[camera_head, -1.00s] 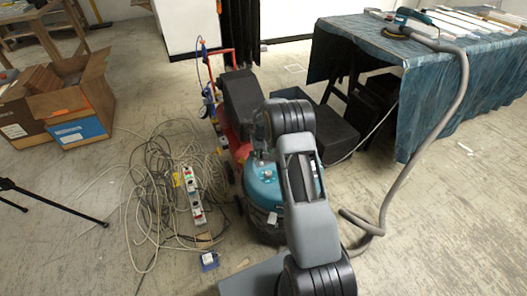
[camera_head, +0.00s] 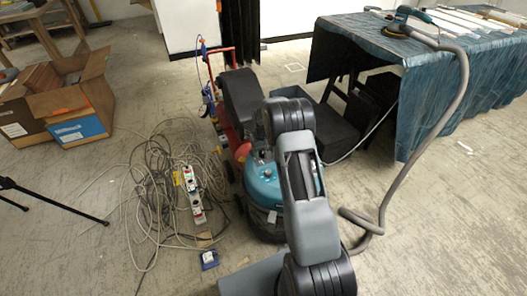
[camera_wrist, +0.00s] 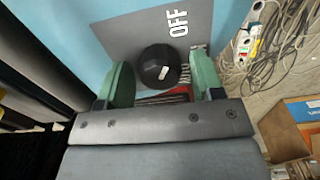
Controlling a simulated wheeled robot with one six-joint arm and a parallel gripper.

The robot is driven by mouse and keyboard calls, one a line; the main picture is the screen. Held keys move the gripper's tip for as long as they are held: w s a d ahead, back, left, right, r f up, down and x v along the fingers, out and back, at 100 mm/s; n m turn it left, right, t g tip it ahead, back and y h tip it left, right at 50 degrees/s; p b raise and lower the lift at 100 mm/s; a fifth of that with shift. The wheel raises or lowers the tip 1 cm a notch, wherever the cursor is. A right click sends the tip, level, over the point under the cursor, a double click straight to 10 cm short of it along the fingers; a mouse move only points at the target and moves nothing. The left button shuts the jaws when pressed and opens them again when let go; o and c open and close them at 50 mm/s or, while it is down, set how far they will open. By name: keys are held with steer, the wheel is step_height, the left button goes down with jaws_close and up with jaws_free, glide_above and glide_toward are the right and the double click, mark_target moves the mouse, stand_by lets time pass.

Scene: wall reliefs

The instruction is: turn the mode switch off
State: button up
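The mode switch (camera_wrist: 153,60) is a round black knob with a small white mark, in the wrist view. It sits on a grey plate (camera_wrist: 125,35) fixed to a light blue surface. White lettering "OFF" (camera_wrist: 178,23) stands on the plate, above and right of the knob. More lettering beside the right finger is mostly hidden. My gripper (camera_wrist: 163,78) is open, one green finger on each side of the knob. Narrow gaps seem to separate the fingers from it; contact is not clear. In the head view my arm hides the gripper and knob.
A teal vacuum (camera_head: 262,188) stands beside my arm. A red-framed machine (camera_head: 228,125) is behind it. Tangled cables (camera_head: 150,190) and a power strip (camera_head: 194,195) lie on the left floor. A grey hose (camera_head: 425,140) hangs from the blue-draped table (camera_head: 430,95).

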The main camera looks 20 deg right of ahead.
mark_target(263, 151)
steer(key=shift+o, duration=0.5)
steer(key=shift+r, duration=0.1)
step_height(263, 151, up, 14)
steer(key=p, duration=0.3)
steer(key=shift+f, duration=0.2)
steer(key=s+f, duration=0.2)
steer(key=s, duration=0.2)
steer(key=s+a+r+t+p, duration=0.1)
steer(key=s+a+r+p, duration=0.3)
steer(key=s+r+p, duration=0.3)
steer(key=s+a+r+t+p, duration=0.1)
steer(key=s+a+r+p, duration=0.3)
steer(key=r, duration=1.4)
steer(key=s+a+r+t+p, duration=0.1)
steer(key=s+a+r+p, duration=0.3)
steer(key=s+r+p, duration=0.7)
steer(key=s+r, duration=0.1)
steer(key=s, duration=0.1)
steer(key=shift+s+r+n+t, duration=0.25)
steer(key=shift+s+n+t, duration=0.05)
